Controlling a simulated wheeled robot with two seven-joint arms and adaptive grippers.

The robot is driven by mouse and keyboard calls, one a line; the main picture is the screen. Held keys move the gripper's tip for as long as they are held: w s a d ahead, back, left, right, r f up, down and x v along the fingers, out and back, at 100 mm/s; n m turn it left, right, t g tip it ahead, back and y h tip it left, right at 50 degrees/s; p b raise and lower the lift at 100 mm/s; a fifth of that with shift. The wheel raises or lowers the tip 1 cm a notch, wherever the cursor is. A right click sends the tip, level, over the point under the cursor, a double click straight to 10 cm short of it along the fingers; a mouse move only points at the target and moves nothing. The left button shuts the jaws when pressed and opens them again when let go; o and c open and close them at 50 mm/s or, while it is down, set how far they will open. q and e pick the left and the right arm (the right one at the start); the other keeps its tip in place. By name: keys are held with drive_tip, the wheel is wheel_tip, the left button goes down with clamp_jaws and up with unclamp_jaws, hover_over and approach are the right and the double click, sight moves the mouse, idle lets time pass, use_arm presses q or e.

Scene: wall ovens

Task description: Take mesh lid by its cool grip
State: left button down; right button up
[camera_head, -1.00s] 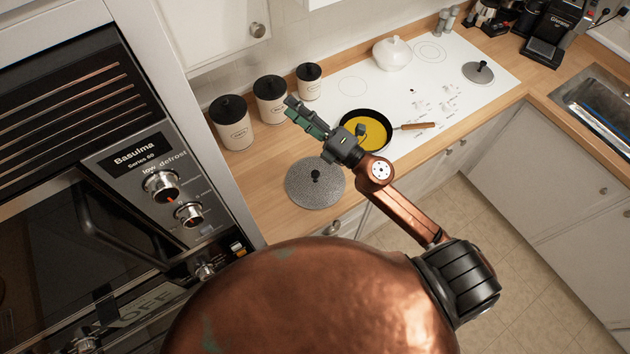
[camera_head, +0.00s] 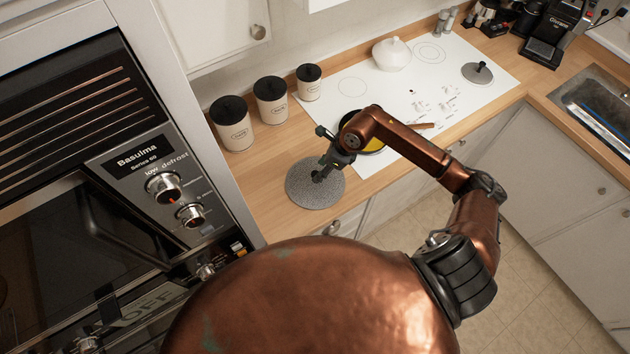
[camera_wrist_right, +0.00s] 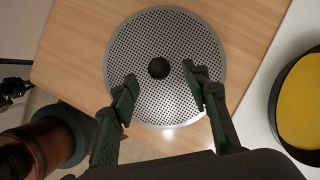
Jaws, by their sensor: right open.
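The mesh lid (camera_head: 302,190) lies flat on the wooden counter, left of the cooktop; it is a round grey perforated disc. Its dark round grip (camera_wrist_right: 158,68) stands at the disc's centre in the right wrist view, and in the head view it is mostly hidden by my gripper. My right gripper (camera_head: 320,175) is over the lid, pointing down. In the right wrist view its two green-padded fingers (camera_wrist_right: 160,92) are apart, one on each side below the grip, with nothing between them. I cannot tell their exact height above the lid. My left gripper is not in view.
A pan (camera_head: 376,146) with yellow contents sits on the white cooktop (camera_head: 410,75), partly behind my right arm. Several canisters (camera_head: 232,125) line the wall. Another grey lid (camera_head: 478,73) and a white pot (camera_head: 392,54) are farther back. The wall oven (camera_head: 150,190) stands left.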

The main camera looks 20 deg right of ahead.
sight(316, 173)
drive_tip(key=p+x, duration=0.1)
drive_tip(key=x, duration=0.3)
drive_tip(key=shift+a+f+p, duration=0.15)
drive_tip(key=shift+f+p, duration=0.05)
drive_tip(key=shift+p, duration=0.1)
drive_tip(key=shift+w+a+f, duration=0.1)
drive_tip(key=shift+w+f, duration=0.05)
drive_tip(key=shift+f, duration=0.15)
drive_tip(key=shift+c, duration=0.2)
clamp_jaws()
